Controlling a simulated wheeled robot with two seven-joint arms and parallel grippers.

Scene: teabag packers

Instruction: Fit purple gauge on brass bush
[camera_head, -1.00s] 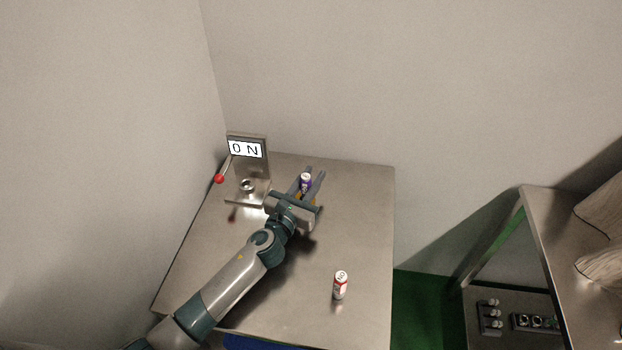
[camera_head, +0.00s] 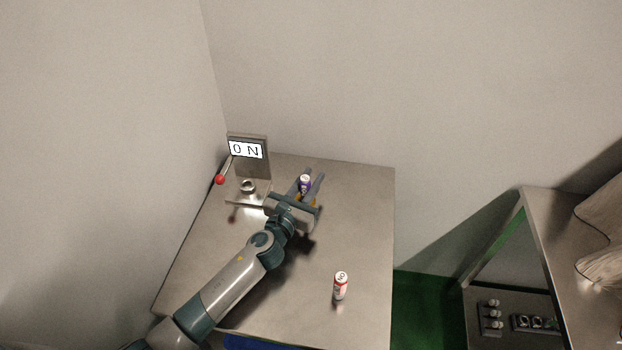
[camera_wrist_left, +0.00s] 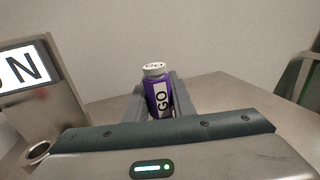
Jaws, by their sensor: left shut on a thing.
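The purple gauge (camera_head: 305,184) is a small upright can shape with a white top. It also shows in the left wrist view (camera_wrist_left: 160,95) with "GO" on its side. My left gripper (camera_head: 308,187) is shut on it, one finger on each side. The brass bush (camera_head: 248,186) looks like a short metal ring on the base plate of the stand with the "ON" sign. In the left wrist view the ring (camera_wrist_left: 37,153) is at the lower left, apart from the gauge. The gauge is to the right of the ring. My right gripper is not in view.
The "ON" panel (camera_head: 247,149) stands upright behind the ring, with a red-knobbed lever (camera_head: 219,180) on its left. A red and white can (camera_head: 341,286) stands at the table's front right. The table's (camera_head: 358,215) right side is mostly clear.

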